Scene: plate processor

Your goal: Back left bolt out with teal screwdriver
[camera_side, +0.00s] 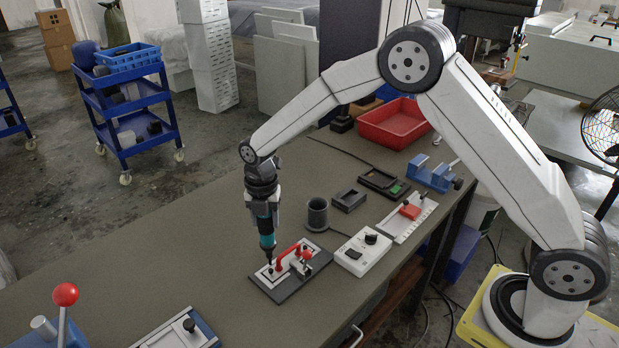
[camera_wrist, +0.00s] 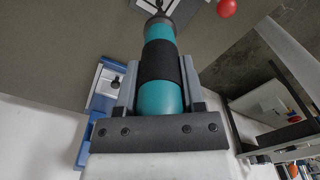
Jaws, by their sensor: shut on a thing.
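My gripper (camera_wrist: 160,95) is shut on the teal screwdriver (camera_wrist: 160,40), which has a black band around its middle. In the side view the teal screwdriver (camera_side: 266,226) hangs upright, tip down, over the left part of the plate fixture (camera_side: 288,291). Its tip is at or just above a bolt near the fixture's back left; I cannot tell if they touch. The fixture is a dark base with a light plate, a red handle (camera_side: 285,256) and a red-knobbed clamp (camera_side: 307,255). The red knob also shows in the wrist view (camera_wrist: 226,8). The bolt itself is mostly hidden by the tool.
A dark cup (camera_side: 317,214) stands behind the fixture, and a white control box (camera_side: 362,251) to its right. Farther back are a small black tray (camera_side: 348,200), a red bin (camera_side: 395,123) and a blue vise (camera_side: 434,173). A red-knobbed lever (camera_side: 65,294) stands front left. The table's left middle is clear.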

